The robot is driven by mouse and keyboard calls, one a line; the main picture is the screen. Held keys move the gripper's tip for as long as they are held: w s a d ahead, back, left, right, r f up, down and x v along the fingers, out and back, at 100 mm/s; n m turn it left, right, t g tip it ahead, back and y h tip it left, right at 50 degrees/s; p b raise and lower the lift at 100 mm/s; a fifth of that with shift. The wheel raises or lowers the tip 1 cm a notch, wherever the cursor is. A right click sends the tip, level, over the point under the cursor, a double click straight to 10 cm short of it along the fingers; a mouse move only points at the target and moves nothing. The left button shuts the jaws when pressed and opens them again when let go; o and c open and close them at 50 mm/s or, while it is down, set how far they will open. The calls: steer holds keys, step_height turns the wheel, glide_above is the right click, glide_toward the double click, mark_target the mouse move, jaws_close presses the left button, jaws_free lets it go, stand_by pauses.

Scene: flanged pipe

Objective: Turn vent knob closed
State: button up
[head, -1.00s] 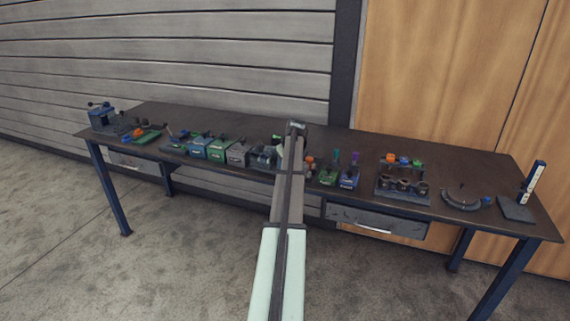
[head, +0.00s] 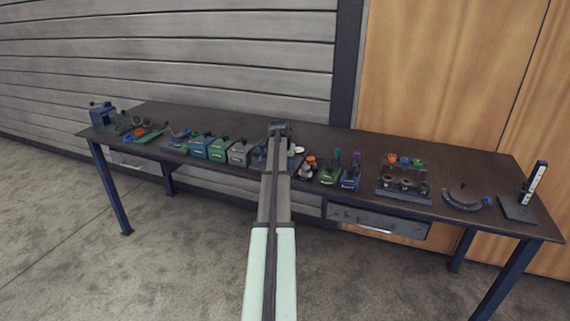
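My arm reaches from the bottom of the head view up to the workbench, and my gripper (head: 280,130) is over the middle of the bench. Its fingers are hidden behind the arm, so I cannot see whether it is open or shut. Dark fittings (head: 258,157) show just left of the arm, and a pale rounded part (head: 297,149) shows just right of it. The arm covers what lies between them. I cannot make out which part is the vent knob, or whether my gripper touches anything.
The dark workbench (head: 350,142) carries a row of small devices. Blue and green boxes (head: 219,149) stand to the left. An orange-topped piece (head: 309,166), a green block (head: 330,175), a rack (head: 404,180) and a curved gauge (head: 463,197) stand to the right. The bench's back strip is mostly clear.

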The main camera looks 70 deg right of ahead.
steer(key=shift+m, duration=0.6)
steer(key=o, duration=0.8)
steer(key=shift+c, duration=0.2)
steer(key=v, duration=1.3)
steer(key=shift+w+r, duration=0.3)
steer(key=shift+r, duration=0.1)
steer(key=shift+a, duration=0.1)
